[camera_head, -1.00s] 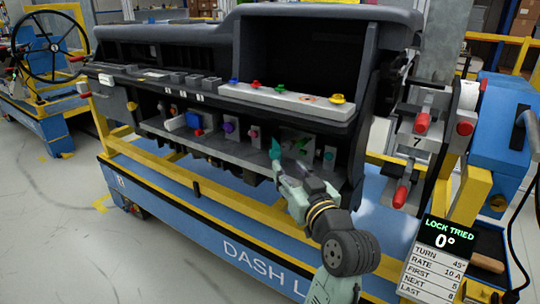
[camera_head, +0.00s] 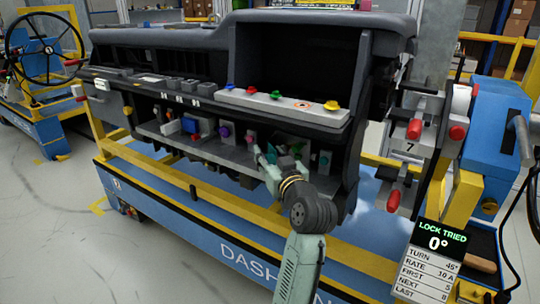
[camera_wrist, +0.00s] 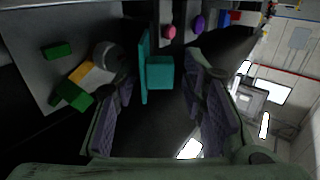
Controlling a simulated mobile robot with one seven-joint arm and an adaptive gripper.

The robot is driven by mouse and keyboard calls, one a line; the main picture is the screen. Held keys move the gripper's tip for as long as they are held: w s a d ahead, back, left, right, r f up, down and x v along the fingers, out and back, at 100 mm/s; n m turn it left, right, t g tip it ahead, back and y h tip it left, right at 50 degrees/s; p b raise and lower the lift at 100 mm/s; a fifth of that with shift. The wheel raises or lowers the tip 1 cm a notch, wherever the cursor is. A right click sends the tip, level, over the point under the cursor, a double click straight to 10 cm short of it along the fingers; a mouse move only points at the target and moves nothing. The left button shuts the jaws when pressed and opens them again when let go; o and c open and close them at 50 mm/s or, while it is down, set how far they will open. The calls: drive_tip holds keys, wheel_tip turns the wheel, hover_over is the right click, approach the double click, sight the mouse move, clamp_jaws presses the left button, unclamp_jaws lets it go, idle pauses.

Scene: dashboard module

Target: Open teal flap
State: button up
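The teal flap (camera_wrist: 143,65) is a thin upright plate with a blocky teal tab (camera_wrist: 160,73) on its right side in the wrist view. In the head view a small teal part of the flap (camera_head: 271,153) shows at my gripper, under the dashboard's overhang. My gripper (camera_wrist: 160,108) is open, with its dark padded fingers on either side of the tab and a gap to it. In the head view my gripper (camera_head: 268,165) reaches into the lower shelf; its fingertips are partly hidden.
A plate with green blocks (camera_wrist: 70,95) and a yellow-white piece lies left of the flap in the wrist view. Pink (camera_wrist: 169,31) and purple (camera_wrist: 199,23) knobs are beyond it. The dashboard overhang (camera_head: 280,103) is above my arm.

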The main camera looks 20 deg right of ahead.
clamp_jaws()
drive_tip(key=shift+a, duration=0.15)
idle(0.4)
drive_tip(key=shift+a+m+h+p, duration=0.65)
drive_tip(key=shift+m+h+p, duration=0.35)
drive_tip(key=shift+h, duration=0.7)
drive_tip(key=m+g+h+b, duration=0.7)
drive_tip(key=m+g+h, duration=0.6)
drive_tip(key=h, duration=0.1)
hover_over(250, 168)
drive_tip(key=shift+a+r, duration=0.1)
drive_tip(key=shift+o, duration=0.2)
unclamp_jaws()
